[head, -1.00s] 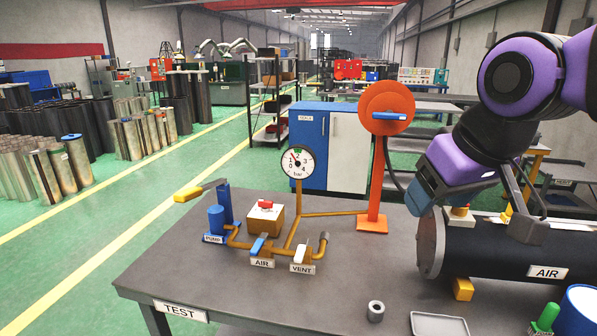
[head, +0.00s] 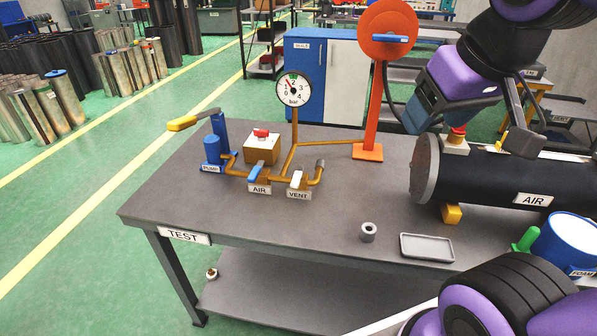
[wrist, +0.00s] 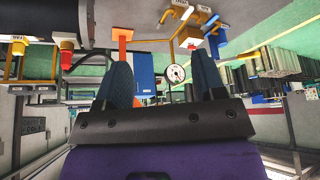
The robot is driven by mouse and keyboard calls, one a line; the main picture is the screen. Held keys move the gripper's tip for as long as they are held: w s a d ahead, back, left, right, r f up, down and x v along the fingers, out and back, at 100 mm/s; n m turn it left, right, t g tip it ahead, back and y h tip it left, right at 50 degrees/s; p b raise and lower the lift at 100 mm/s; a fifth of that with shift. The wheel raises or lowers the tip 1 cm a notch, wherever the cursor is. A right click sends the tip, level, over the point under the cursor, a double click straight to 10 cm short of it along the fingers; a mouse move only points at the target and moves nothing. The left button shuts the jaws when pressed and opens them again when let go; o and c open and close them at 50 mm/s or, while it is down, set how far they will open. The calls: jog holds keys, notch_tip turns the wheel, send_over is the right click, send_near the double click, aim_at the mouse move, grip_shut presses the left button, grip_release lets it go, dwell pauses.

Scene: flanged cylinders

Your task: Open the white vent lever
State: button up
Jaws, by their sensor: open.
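The white vent lever (head: 297,179) stands on the brass pipe at the front of the test table, above the VENT label (head: 298,195). The blue air lever (head: 257,170) is just left of it. The pressure gauge (head: 294,90) rises behind them, its needle in the low part of the dial. My gripper (wrist: 163,80) shows in the wrist view with its two blue-grey fingers apart and nothing between them. In the head view my arm hangs at the upper right, over the black tank, well away from the vent lever.
The black air tank (head: 490,178) lies on the table's right side. An orange reel stand (head: 368,110) is behind the pipes. A blue pump (head: 212,152) with a yellow-tipped handle is at left. A grey ring (head: 368,232) and shallow tray (head: 427,247) lie in front.

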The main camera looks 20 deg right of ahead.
jog(key=shift+c, duration=1.2)
jog(key=m+g, duration=0.5)
jog(key=m, duration=0.1)
send_over(296, 177)
notch_tip(296, 177, down, 23)
notch_tip(296, 177, down, 11)
jog(key=shift+r, duration=0.15)
jog(key=shift+c, duration=0.5)
